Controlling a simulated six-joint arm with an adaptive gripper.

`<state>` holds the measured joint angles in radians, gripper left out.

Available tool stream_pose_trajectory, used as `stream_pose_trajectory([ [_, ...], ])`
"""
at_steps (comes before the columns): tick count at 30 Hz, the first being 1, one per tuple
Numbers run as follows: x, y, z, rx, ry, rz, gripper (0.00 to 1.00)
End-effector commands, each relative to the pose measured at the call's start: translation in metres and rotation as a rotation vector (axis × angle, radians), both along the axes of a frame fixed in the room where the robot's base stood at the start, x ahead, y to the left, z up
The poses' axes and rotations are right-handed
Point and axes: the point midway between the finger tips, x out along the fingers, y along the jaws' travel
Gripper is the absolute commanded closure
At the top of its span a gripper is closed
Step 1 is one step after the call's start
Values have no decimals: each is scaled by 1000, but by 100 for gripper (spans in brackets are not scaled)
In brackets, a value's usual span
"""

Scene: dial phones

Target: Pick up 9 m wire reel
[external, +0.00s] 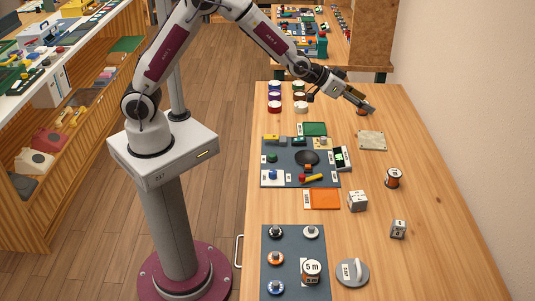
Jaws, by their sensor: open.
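My gripper (368,106) is at the far end of the wooden table, pointing down and to the right, and is open. A small brownish round thing (361,112) shows just below it, mostly hidden by the gripper; I cannot tell what it is or whether they touch. A white-labelled reel (393,178) with a dark and orange rim stands upright at the right; its label is too small to read. A reel marked "5 m" (311,271) stands on the near grey mat. I can read no "9 m" label on any reel.
The near mat (294,240) carries several round dark-topped pieces. A grey disc with a handle (352,271) lies beside it. White (358,201) and grey (398,229) dice-like blocks, an orange tray (323,199) and a beige plate (372,140) lie mid-table. The right side is mostly clear.

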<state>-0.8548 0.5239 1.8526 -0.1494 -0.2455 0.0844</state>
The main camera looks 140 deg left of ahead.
Motion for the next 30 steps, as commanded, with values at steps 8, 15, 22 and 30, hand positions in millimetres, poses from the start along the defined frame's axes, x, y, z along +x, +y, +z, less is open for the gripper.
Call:
stream_pose_trajectory([
  [8, -47, 83, -49, 54, -24, 133, 45],
  [15, -99, 143, -92, 107, -40, 245, 45],
  [22, -144, 180, -125, 150, -47, 327, 45],
  [30, -160, 192, -134, 168, -51, 354, 45],
])
